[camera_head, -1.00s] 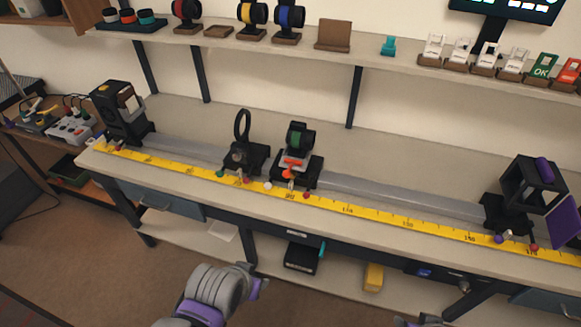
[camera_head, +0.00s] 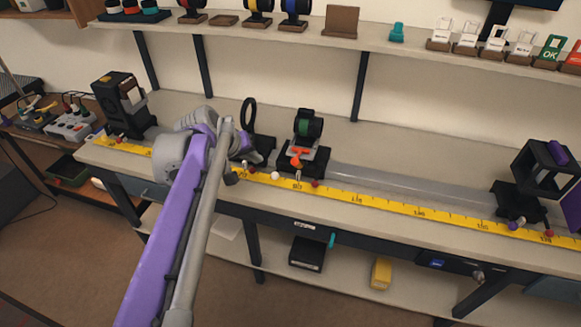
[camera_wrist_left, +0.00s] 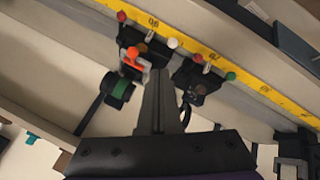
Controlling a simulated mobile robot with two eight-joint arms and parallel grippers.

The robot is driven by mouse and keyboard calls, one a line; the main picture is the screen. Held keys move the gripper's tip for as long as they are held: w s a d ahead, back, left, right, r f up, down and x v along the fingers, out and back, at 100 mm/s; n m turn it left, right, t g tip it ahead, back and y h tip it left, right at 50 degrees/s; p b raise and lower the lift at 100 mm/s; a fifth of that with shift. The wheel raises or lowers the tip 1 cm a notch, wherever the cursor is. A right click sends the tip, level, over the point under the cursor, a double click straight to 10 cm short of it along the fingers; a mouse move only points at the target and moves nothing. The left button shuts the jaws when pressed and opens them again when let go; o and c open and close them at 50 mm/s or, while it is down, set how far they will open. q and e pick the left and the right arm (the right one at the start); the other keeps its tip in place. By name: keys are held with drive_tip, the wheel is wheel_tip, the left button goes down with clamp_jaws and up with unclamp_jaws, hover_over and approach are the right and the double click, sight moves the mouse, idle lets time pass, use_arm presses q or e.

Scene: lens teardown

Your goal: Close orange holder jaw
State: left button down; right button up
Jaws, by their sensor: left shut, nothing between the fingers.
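The orange holder jaw (camera_head: 297,157) sits on a black carriage (camera_head: 312,165) on the bench rail, under a black and green lens (camera_head: 308,124). In the left wrist view the orange jaw (camera_wrist_left: 136,60) and the lens (camera_wrist_left: 119,88) are left of my fingers. Whether the jaw is open or shut is too small to tell. My left gripper (camera_head: 246,152) is at the ring stand (camera_head: 250,115), left of the orange holder and apart from it. Its fingers (camera_wrist_left: 158,92) are shut and empty, pointing toward the rail. My right gripper is out of view.
A yellow ruler (camera_head: 400,207) runs along the bench front. A black box-like unit (camera_head: 118,100) stands at the left end and a dark cage-like unit (camera_head: 535,170) at the right. A shelf (camera_head: 290,40) holds lenses and cards above. The rail between holder and cage is clear.

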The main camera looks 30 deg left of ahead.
sight(298, 156)
use_arm(q)
drive_tip(key=w+d+f, duration=0.3)
drive_tip(key=w+f, duration=0.4)
drive_tip(key=w, duration=0.2)
drive_tip(key=shift+f+b, duration=0.3)
drive_tip(key=shift+b, duration=0.15)
drive_tip(key=w, duration=0.2)
drive_tip(key=shift+w+a, duration=0.35)
drive_tip(key=shift+p, duration=0.3)
